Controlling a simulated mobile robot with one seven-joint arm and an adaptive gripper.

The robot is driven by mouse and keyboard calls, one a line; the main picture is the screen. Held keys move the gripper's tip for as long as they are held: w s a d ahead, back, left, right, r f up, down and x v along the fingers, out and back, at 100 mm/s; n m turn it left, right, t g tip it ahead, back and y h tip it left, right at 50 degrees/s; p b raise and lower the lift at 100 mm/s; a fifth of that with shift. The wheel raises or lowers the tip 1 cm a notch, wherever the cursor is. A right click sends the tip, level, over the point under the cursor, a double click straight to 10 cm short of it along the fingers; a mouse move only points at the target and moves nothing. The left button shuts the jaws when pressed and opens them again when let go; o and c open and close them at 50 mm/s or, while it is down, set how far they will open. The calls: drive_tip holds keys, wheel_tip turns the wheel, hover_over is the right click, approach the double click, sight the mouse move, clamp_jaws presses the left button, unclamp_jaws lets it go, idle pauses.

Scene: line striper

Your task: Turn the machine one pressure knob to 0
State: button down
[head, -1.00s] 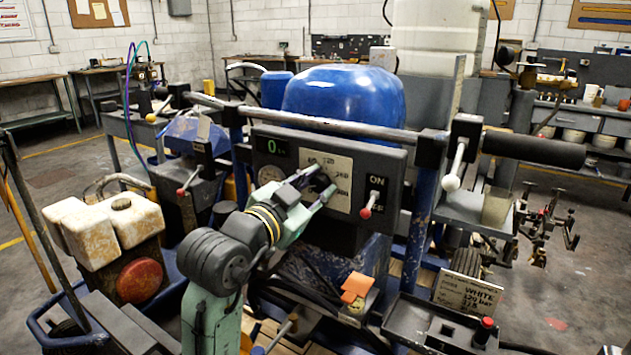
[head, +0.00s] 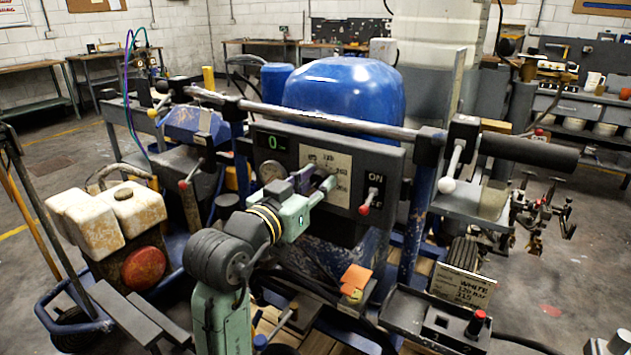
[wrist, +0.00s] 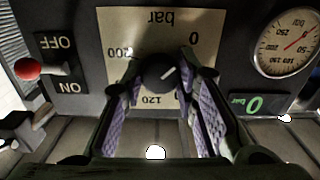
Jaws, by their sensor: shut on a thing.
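The round black pressure knob (wrist: 157,73) sits on a cream dial plate (wrist: 140,25) on the machine's grey panel. In the wrist view the panel is upside down. The knob's white mark slants up and right, roughly toward the printed 0; 200 is on the left and 120 below. My gripper (wrist: 160,66) has one finger on each side of the knob and is shut on it. In the head view my gripper (head: 318,182) reaches the dial plate (head: 333,160), and its fingers mostly hide the knob. The green display (wrist: 254,105) reads 0 bar.
A red-tipped ON/OFF switch (wrist: 28,69) is beside the dial, with a round gauge (wrist: 287,42) on the other side. A long bar (head: 310,120) with a lever (head: 452,165) runs above the panel. A blue tank (head: 345,90) stands behind.

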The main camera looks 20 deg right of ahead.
drive_tip(key=c, duration=1.2)
unclamp_jaws()
drive_tip(key=shift+c, duration=0.2)
drive_tip(key=shift+a, duration=0.1)
drive_tip(key=v, duration=1.2)
